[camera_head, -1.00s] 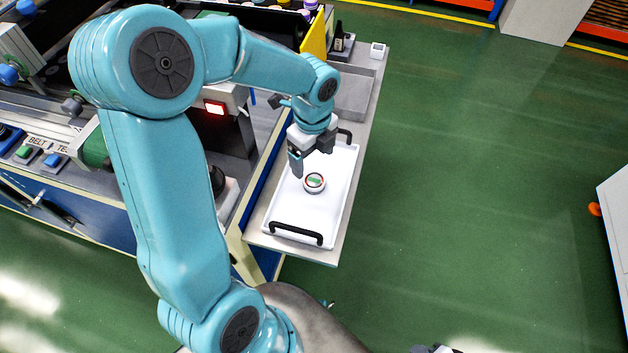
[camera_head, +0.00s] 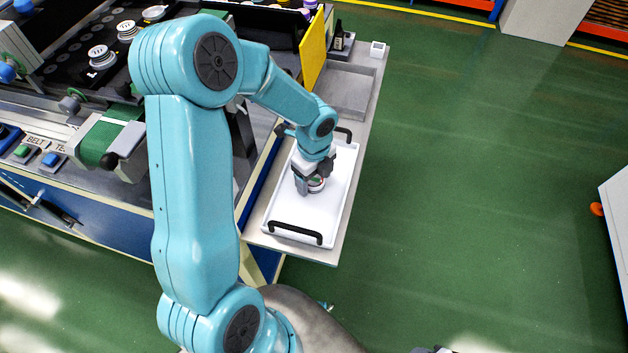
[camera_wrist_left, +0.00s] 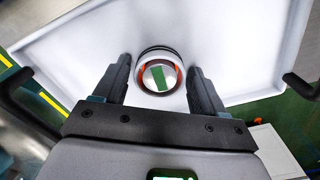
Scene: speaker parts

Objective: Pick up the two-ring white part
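A small round white part (camera_head: 316,184) with a dark band stands in the white tray. In the left wrist view the part (camera_wrist_left: 158,76) shows a green stripe on top, an orange-red ring and a dark ring around it. My left gripper (camera_head: 309,187) is low over the tray at the part. In the wrist view its two fingers (camera_wrist_left: 159,82) are open, one on each side of the part, with a small gap to each. Only a grey sliver, perhaps my right gripper (camera_head: 432,350), shows at the bottom edge.
The white tray (camera_head: 285,212) has black handles and lies on a grey side shelf (camera_head: 357,170). A yellow panel (camera_head: 313,48) and an empty grey recess (camera_head: 350,90) are behind it. Several white round parts (camera_head: 102,56) sit on the machine at left. Green floor is clear at right.

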